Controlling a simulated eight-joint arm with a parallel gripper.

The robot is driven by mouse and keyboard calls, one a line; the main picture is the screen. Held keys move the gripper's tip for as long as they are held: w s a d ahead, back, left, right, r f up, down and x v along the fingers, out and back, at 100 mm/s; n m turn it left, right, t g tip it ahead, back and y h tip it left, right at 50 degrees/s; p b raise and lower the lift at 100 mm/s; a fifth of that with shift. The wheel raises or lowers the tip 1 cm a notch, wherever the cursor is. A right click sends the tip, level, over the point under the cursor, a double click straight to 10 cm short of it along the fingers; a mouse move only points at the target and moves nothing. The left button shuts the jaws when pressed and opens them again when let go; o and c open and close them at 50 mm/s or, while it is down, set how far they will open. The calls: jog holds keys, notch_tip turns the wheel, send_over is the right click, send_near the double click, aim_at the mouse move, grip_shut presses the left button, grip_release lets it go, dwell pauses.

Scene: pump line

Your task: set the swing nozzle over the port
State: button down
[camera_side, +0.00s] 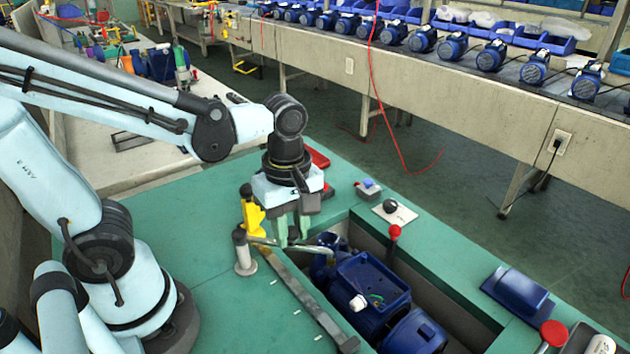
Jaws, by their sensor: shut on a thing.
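The swing nozzle (265,241) is a thin silver tube reaching right from a short grey post (244,253) on the green bench. My gripper (293,241) points down with its pale green fingers shut on the tube, partly hiding it. The blue pump (367,288) sits in a recess to the right, with an open box on top. The tube's outer end is close to the rounded left end of the pump (322,264), where the port seems to be. The port's opening is too small to make out, so I cannot tell whether the end is over it.
A yellow part (252,217) stands behind the post. A dark bar (310,302) lies along the recess's left edge. Red knobs (394,232) (553,333) and a blue block (517,294) line the right side. The green bench left of the bar is mostly clear.

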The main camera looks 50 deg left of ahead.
jog(key=shift+w+a+n, duration=0.4)
jog(key=shift+a+n, duration=0.25)
jog(key=shift+n, duration=0.3)
jog(key=shift+w+a+n, duration=0.45)
jog(key=shift+a+n, duration=0.15)
jog(key=shift+n, duration=0.3)
jog(key=shift+w+a+n, duration=0.4)
jog(key=shift+a+n, duration=0.25)
jog(key=shift+n, duration=0.3)
jog(key=shift+a, duration=0.1)
jog(key=c, duration=0.9)
grip_release()
jog(key=shift+o, duration=0.2)
jog(key=shift+r, duration=0.15)
notch_tip(320, 180, up, 12)
